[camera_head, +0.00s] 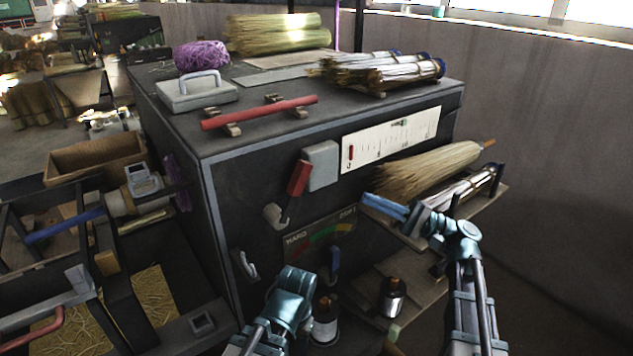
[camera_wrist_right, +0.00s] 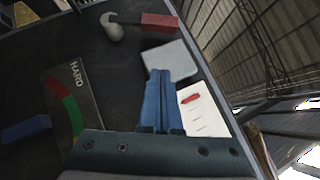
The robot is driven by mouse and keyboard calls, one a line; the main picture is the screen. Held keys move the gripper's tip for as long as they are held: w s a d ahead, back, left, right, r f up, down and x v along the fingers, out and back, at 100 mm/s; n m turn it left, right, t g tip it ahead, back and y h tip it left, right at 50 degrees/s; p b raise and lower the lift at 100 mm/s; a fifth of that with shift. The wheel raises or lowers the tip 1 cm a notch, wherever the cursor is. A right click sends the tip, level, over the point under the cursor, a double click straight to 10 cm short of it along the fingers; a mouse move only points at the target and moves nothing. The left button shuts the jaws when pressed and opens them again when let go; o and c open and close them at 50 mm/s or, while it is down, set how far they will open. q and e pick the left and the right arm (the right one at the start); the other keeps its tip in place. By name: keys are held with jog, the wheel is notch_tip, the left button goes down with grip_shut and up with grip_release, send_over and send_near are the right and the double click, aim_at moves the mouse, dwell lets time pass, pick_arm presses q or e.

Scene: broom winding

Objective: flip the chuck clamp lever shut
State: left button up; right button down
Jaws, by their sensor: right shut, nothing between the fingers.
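A lever with a red handle (camera_head: 299,178) and a grey rounded pivot (camera_head: 274,214) is on the dark cabinet's front, its handle raised and tilted slightly right. It also shows in the right wrist view (camera_wrist_right: 160,22). It looks like the clamp lever, but no chuck is clear beside it. My right gripper (camera_head: 368,199) is shut and empty, right of the lever and apart from it. Its blue fingers (camera_wrist_right: 162,82) lie together in the wrist view, over the grey box. My left arm (camera_head: 290,290) is low at the front; its fingertips cannot be made out clearly.
A grey box (camera_head: 321,165) and a white scale plate (camera_head: 390,140) are beside the lever. The HARD gauge (camera_head: 320,235) is below, with a blue piece (camera_head: 333,262) under it. Broom bristles (camera_head: 425,172) lie on the right shelf. A winding frame (camera_head: 110,240) stands left.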

jog(key=p+x, duration=0.3)
jog(key=x, duration=0.7)
jog(key=shift+s+a+r+p, duration=0.1)
jog(key=shift+a+r+p, duration=0.05)
jog(key=shift+r+p, duration=0.15)
jog(key=shift+s+a+r+p, duration=0.5)
jog(key=shift+s+a+p, duration=0.1)
jog(key=shift+s+a, duration=0.15)
jog(key=shift+s+a+r, duration=0.2)
jog(key=shift+s+a, duration=0.1)
jog(key=shift+a, duration=0.3)
jog(key=shift+p, duration=0.3)
